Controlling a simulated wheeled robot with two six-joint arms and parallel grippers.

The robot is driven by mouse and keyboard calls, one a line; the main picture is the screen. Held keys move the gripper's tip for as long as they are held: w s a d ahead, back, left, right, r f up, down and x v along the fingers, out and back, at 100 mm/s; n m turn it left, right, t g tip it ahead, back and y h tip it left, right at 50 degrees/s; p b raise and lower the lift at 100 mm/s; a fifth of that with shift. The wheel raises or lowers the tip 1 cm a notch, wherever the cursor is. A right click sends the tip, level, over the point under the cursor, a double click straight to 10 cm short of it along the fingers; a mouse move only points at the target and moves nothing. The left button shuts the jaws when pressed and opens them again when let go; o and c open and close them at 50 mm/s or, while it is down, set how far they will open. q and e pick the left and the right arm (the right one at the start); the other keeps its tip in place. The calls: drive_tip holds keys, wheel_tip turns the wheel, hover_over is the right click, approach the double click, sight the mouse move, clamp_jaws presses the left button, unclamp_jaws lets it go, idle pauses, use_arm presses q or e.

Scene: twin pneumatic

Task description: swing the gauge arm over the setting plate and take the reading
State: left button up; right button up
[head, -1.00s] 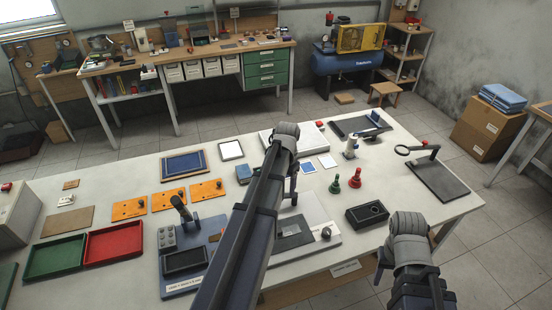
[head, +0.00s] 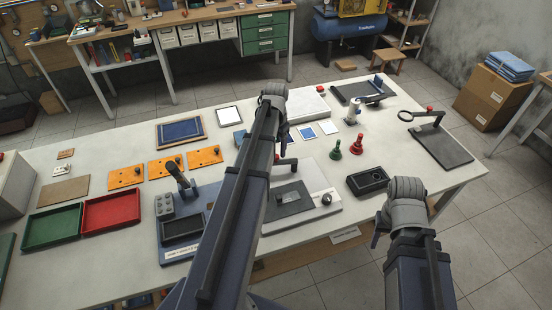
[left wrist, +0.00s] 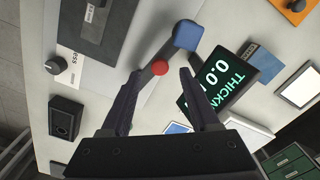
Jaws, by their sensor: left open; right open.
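The gauge arm (left wrist: 165,55) is a dark bar with a blue block at one end and a red knob (left wrist: 159,68). In the head view only a short piece of it (head: 287,162) shows beside my left arm. The dark grey plate (left wrist: 75,20), seemingly the setting plate, also shows in the head view (head: 288,201) on a white base. The display (left wrist: 218,82) reads "0.0"; the rest is cut off. My left gripper (left wrist: 161,72) is open, with the knob between its fingertips in the picture; I cannot tell contact. My right gripper (head: 378,231) is open and empty over the table's front edge.
A dark block with a recess (head: 367,181) and a red (head: 355,144) and a green pawn-like piece (head: 335,150) stand to the right. A blue fixture (head: 180,215) and red and green trays are left of my left arm. The table's right front is mostly clear.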

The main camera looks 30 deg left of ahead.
sight(277, 160)
use_arm(q)
drive_tip(key=shift+f+b, duration=1)
drive_tip(key=shift+f, duration=0.6)
use_arm(e)
wheel_tip(277, 160, down, 3)
drive_tip(key=shift+f, duration=0.1)
use_arm(q)
drive_tip(key=shift+r, duration=0.1)
drive_tip(key=shift+c, duration=0.3)
clamp_jaws()
